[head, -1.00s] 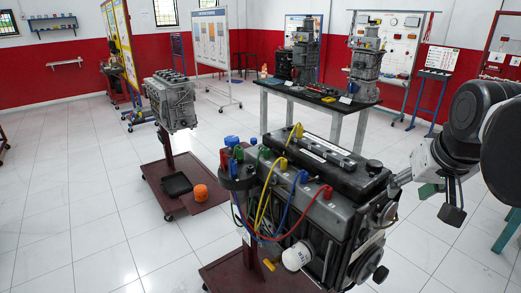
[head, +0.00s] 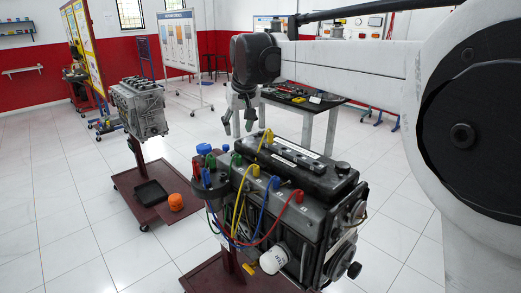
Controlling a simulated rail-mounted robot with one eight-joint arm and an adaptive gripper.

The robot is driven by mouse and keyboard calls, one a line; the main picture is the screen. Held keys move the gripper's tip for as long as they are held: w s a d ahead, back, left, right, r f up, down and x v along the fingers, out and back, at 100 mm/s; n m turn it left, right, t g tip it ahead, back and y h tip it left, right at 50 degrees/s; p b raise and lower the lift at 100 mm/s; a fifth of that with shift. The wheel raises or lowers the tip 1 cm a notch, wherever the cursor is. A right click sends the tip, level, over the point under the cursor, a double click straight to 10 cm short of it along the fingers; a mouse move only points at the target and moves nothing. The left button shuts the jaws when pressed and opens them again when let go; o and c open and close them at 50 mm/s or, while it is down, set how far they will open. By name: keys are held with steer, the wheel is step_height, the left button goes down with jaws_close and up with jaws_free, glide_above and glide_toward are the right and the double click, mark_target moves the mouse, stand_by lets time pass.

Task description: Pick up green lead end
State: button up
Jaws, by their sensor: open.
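The green lead end (head: 236,158) is a small green boot on the near-left part of the engine (head: 320,215). A second green boot (head: 211,161) stands on the dark round cap (head: 208,185) to its left. I cannot make out the full run of the green lead. My gripper (head: 238,130) hangs pointing down above the left end of the engine, with its two fingers apart and empty. It appears above the green lead end in the picture. How far it is from it in depth I cannot tell.
Red, yellow and blue leads (head: 299,196) loop from the cap to the engine, close beside the green ones. A white oil filter (head: 273,259) sticks out below. A second engine (head: 140,107) stands at left, and a workbench (head: 335,112) behind.

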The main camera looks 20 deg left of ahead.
steer(key=n, duration=0.1)
glide_toward(212, 157)
step_height(212, 157, up, 3)
steer(key=x, duration=0.5)
steer(key=p+x, duration=0.1)
steer(key=x, duration=0.2)
steer(key=shift+s+d+f, duration=0.15)
steer(key=shift+s+f, duration=0.1)
steer(key=shift+s, duration=0.15)
steer(key=shift+p+x, duration=0.6)
steer(key=shift+x, duration=2.1)
steer(key=shift+s+d+f, duration=0.1)
steer(key=shift+d, duration=0.1)
jaws_close()
